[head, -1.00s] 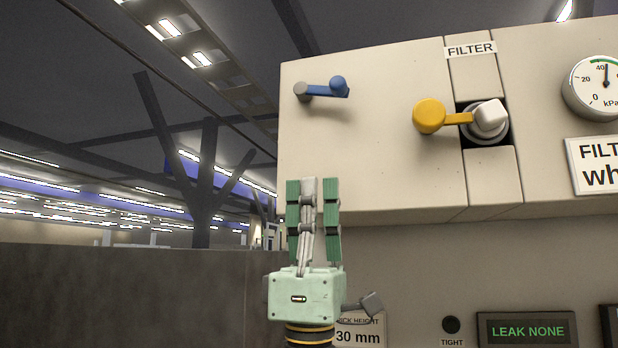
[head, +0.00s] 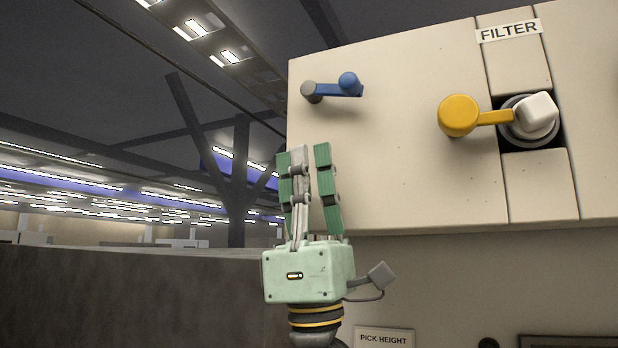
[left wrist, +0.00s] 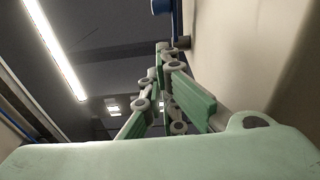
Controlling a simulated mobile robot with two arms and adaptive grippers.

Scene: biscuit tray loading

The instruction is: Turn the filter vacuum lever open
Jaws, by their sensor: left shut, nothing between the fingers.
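The filter lever is yellow, with a round knob (head: 459,115) at its left end and a pale hub (head: 535,114) at its right. It lies nearly level in a dark recess under the FILTER label (head: 509,31). My left gripper (head: 305,150) points up in front of the beige panel's lower left edge. It is left of and a little below the yellow knob, clear of it. Its green fingers are shut with nothing held; they also show in the left wrist view (left wrist: 165,75). My right gripper is not in view.
A blue lever (head: 340,90) sticks out of the beige panel (head: 400,180) just above my left fingertips. A PICK HEIGHT label (head: 384,339) is low on the machine. A dark low wall (head: 130,295) stands at left. The space between gripper and yellow knob looks clear.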

